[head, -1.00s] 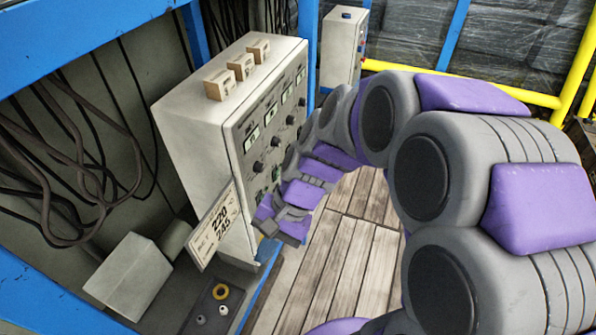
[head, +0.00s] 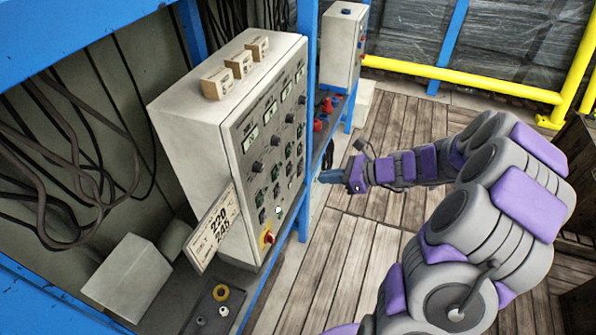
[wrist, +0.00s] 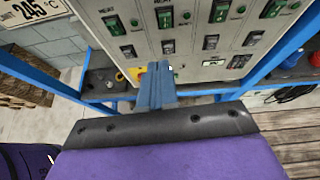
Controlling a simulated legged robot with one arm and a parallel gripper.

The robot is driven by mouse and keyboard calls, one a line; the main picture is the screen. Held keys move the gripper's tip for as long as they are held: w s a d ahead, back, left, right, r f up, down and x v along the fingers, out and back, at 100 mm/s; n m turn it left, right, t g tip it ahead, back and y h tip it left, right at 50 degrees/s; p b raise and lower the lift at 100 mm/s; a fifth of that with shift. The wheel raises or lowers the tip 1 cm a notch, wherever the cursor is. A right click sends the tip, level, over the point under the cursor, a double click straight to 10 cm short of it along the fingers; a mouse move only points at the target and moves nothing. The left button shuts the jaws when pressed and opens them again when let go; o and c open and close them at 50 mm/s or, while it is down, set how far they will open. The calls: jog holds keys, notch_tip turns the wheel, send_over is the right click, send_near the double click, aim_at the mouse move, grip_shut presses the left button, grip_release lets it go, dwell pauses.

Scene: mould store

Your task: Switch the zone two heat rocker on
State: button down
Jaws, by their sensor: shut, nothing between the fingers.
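The grey control cabinet (head: 200,150) stands at the left in the head view, its sloping front carrying displays, knobs and rows of rockers. The wrist view shows a row of green rockers (wrist: 165,18) above a row of black rockers (wrist: 168,46). Zone labels are too small to read, so I cannot tell which rocker is zone two's or how it is set. My gripper (head: 335,177) is apart from the panel, to its right in the head view. Its blue fingers (wrist: 155,88) are together and empty, pointing toward the panel's lower part in the wrist view.
A red and yellow rotary switch (head: 267,238) sits low on the panel. A temperature card (head: 213,228) stands at its left edge. Blue frame posts (head: 308,100) flank the cabinet. A second box (head: 342,45) stands behind. Wooden floor in front is clear.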

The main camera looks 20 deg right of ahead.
jog(key=shift+w+d+f+m, duration=0.25)
jog(key=shift+d+m, duration=0.15)
jog(key=shift+d, duration=0.15)
jog(key=b, duration=0.3)
send_near(277, 174)
jog(key=d+f+x, duration=0.1)
jog(key=x, duration=0.5)
jog(key=shift+w+a, duration=0.2)
jog(key=shift+w, duration=0.35)
jog(key=shift+f, duration=0.1)
